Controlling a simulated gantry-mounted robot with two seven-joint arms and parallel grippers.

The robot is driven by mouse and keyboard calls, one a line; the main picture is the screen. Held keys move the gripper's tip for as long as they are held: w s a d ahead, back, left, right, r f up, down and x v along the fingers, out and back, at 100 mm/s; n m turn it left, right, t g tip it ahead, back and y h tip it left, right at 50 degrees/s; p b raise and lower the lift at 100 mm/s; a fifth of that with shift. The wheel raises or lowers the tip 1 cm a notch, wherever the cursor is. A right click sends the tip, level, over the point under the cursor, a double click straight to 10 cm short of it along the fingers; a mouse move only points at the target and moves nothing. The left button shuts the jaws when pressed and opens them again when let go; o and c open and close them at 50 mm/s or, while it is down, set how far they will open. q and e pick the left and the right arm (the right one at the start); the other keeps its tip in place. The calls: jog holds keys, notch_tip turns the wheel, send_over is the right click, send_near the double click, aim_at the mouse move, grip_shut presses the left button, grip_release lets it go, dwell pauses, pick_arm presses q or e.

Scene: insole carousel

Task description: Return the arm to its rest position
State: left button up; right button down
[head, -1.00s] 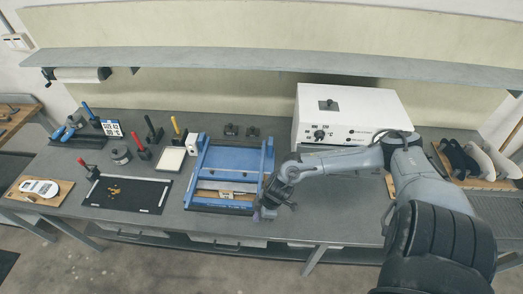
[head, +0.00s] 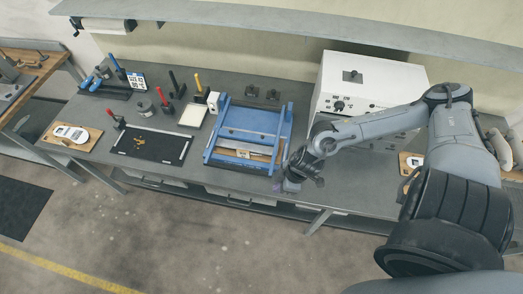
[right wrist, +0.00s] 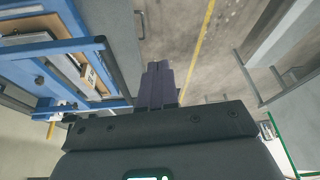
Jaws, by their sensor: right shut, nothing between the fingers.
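My right arm reaches in from the right in the head view. Its gripper (head: 290,184) hangs at the front edge of the bench, just right of the blue frame press (head: 254,122). In the right wrist view the two dark fingers of the gripper (right wrist: 158,72) lie together with nothing between them. Floor shows beyond their tips. The blue frame also shows there at the upper left (right wrist: 45,45), beside the fingers and apart from them. My left gripper is not in view.
A white oven (head: 368,82) stands behind my forearm. A black mat (head: 152,145) with small brown pieces and a board with a white insole (head: 70,134) lie to the left. Tools stand at the back left. The floor (head: 180,240) in front of the bench is clear.

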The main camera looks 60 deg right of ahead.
jog(key=s+a+r+m+t+y+p, duration=0.1)
jog(key=s+a+r+m+y+p, duration=0.15)
jog(key=a, duration=1.05)
jog(key=w+a+r+m+t+p, duration=0.3)
jog(key=w+a+r+m, duration=0.1)
jog(key=a+r, duration=0.25)
jog(key=s+d+r+n+g+h+p, duration=0.1)
jog(key=s+d+r+n+g+h, duration=0.1)
jog(key=d, duration=0.6)
jog(key=s+r+g+h, duration=0.1)
jog(key=s+h, duration=0.1)
jog(key=h, duration=0.1)
jog(key=shift+d+g, duration=0.25)
jog(key=shift+g, duration=0.15)
jog(key=shift+s, duration=0.1)
